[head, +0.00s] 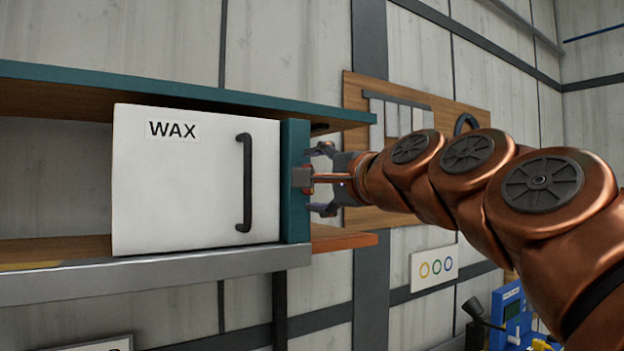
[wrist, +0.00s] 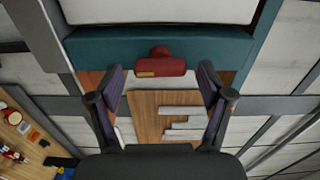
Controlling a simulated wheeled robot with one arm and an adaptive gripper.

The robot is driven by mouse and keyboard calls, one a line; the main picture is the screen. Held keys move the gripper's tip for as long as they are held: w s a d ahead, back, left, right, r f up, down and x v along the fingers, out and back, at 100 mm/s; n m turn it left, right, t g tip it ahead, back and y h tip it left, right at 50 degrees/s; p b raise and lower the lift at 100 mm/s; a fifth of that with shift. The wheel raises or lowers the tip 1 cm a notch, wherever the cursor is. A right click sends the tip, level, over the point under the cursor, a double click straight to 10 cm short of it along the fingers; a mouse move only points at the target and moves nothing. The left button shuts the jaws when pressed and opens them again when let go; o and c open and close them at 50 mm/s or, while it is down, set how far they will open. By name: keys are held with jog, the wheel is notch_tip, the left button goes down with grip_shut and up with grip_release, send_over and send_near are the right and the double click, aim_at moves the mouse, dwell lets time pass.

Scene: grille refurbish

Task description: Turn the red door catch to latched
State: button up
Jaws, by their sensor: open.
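The red door catch (wrist: 165,66) shows in the wrist view, at the middle of the teal post (wrist: 120,48). It has a small yellow mark on its lower left. The white door (head: 190,205), labelled WAX and with a dark vertical handle (head: 246,182), stands against the left side of the teal post (head: 295,222). My gripper (head: 322,180) is open beside the post's right side. In the wrist view its fingers (wrist: 161,75) are spread either side of the catch, with gaps; contact is not visible.
A teal-topped shelf (head: 160,83) runs above the door, with a grey ledge (head: 150,276) below. A wooden wall board (head: 470,95) hangs behind my gripper. A white sign with coloured rings (head: 434,267) and blue equipment (head: 512,310) are at lower right.

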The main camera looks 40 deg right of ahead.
jog(key=s, duration=0.8)
jog(key=shift+s+a+b, duration=0.25)
jog(key=shift+a+b, duration=0.1)
jog(key=shift+a, duration=0.05)
dwell(1.2)
jog(key=w+a+f+n+g+y, duration=0.1)
jog(key=w+a+f+n+g, duration=0.3)
jog(key=f, duration=0.6)
jog(key=w+a+f+n+g+y, duration=0.1)
jog(key=a+f+n+g+y, duration=0.1)
jog(key=a+f, duration=0.5)
jog(key=w+a+f+n+g+y, duration=0.1)
jog(key=w+a+f+n+g, duration=0.15)
jog(key=f, duration=0.95)
jog(key=s+a+f+n+g, duration=0.2)
jog(key=s+f, duration=0.1)
jog(key=f, duration=0.4)
jog(key=s+a+f+n+g, duration=0.2)
jog(key=s+a+f+g, duration=0.1)
jog(key=f, duration=0.3)
jog(key=s+f+n+g+h+b, duration=0.1)
jog(key=s+f+n+g, duration=0.4)
jog(key=s+f, duration=0.8)
jog(key=shift+s+d+n+g+h, duration=0.35)
jog(key=shift+g+h, duration=0.1)
jog(key=shift+h, duration=0.15)
